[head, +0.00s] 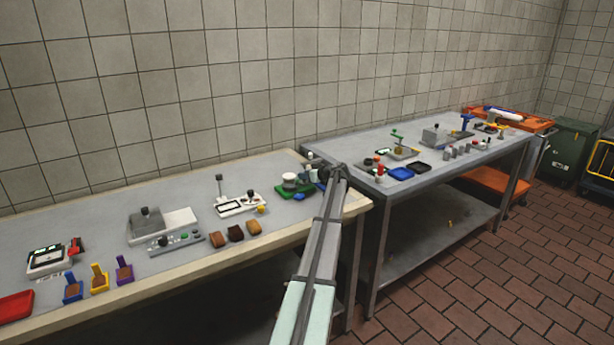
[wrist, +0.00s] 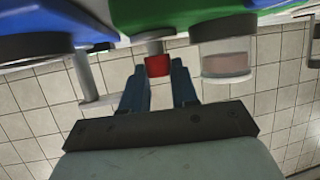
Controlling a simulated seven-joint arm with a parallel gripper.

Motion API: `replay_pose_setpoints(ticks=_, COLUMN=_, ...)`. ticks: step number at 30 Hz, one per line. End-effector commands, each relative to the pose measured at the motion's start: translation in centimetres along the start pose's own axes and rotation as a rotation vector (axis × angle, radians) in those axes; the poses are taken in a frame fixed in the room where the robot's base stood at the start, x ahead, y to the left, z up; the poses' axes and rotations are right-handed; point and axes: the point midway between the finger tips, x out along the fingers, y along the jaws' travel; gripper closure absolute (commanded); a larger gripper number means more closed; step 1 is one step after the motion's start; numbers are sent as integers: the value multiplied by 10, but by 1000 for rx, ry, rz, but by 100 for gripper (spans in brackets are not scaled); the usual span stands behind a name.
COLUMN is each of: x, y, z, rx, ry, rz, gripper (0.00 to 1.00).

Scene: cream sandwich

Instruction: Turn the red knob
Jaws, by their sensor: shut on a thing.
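The red knob (wrist: 157,66) sits on a short grey stem under a green body (wrist: 165,15) in the wrist view. My gripper (wrist: 159,72) has its two blue fingers on either side of the knob and is shut on it. In the head view, my gripper (head: 326,173) is at the right end of the near table, beside a small device on a green base (head: 283,188). The red knob cannot be made out there, being hidden by my gripper and arm.
A second metal table (head: 330,150) with more devices adjoins on the right.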

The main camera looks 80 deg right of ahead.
Motion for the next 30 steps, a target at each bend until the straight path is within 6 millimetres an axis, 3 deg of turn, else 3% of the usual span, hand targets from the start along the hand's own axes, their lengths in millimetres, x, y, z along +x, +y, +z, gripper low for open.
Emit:
replay_pose_setpoints(ticks=12, x=0, y=-9, z=0, rx=136, ry=-1, rz=334, gripper=100)
replay_pose_setpoints(ticks=30, x=2, y=-10, z=0, rx=242, ry=-2, rz=592, gripper=100)
